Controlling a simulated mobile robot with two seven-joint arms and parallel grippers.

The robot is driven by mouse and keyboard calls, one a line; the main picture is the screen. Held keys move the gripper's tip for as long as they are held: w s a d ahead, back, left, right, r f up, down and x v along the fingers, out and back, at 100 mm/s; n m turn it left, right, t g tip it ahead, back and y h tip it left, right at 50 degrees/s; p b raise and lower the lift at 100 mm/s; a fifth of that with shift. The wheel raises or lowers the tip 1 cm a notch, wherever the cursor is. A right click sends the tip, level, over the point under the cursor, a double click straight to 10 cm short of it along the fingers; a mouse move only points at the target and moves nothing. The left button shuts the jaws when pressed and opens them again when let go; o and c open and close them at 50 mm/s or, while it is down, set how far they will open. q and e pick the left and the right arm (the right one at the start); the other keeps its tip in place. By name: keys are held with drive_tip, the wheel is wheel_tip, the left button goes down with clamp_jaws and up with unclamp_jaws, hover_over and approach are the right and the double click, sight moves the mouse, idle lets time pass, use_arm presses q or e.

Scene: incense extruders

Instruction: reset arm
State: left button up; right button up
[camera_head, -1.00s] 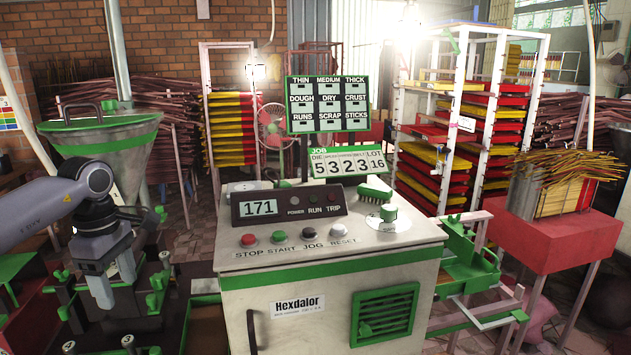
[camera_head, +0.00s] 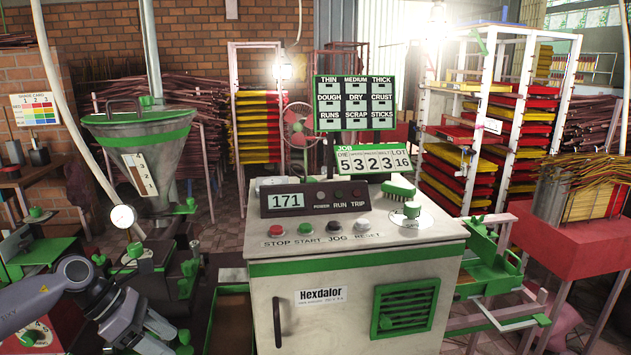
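My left gripper (camera_head: 150,333) is low at the lower left of the head view, in front of the extruder (camera_head: 150,265). It points down and to the right. Its fingertips are small and partly blend together, so I cannot tell whether it is open or shut. I see nothing held in it. My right gripper is not in view.
A green-rimmed hopper (camera_head: 140,150) and a dial gauge (camera_head: 123,216) are at left. A red table (camera_head: 585,240) and a tray rack (camera_head: 490,130) are at right.

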use_arm(q)
drive_tip(key=s+d+f+n+t+h, duration=0.3)
drive_tip(key=d+n+h, duration=0.1)
drive_tip(key=d+n, duration=0.3)
drive_tip(key=s+a+f+n+t+y, duration=0.2)
drive_tip(key=s+a+f+n+y, duration=0.45)
drive_tip(key=n, duration=0.85)
drive_tip(key=s+a+f+n+t+y, duration=0.25)
drive_tip(key=s+a+f+n, duration=0.4)
drive_tip(key=s+n, duration=0.55)
drive_tip(key=d+f+n+t+p, duration=0.1)
drive_tip(key=d+f+n, duration=0.1)
drive_tip(key=d+n, duration=0.9)
drive_tip(key=shift+s+d+n, duration=0.3)
drive_tip(key=shift+d+n, duration=0.1)
drive_tip(key=shift+d, duration=2.75)
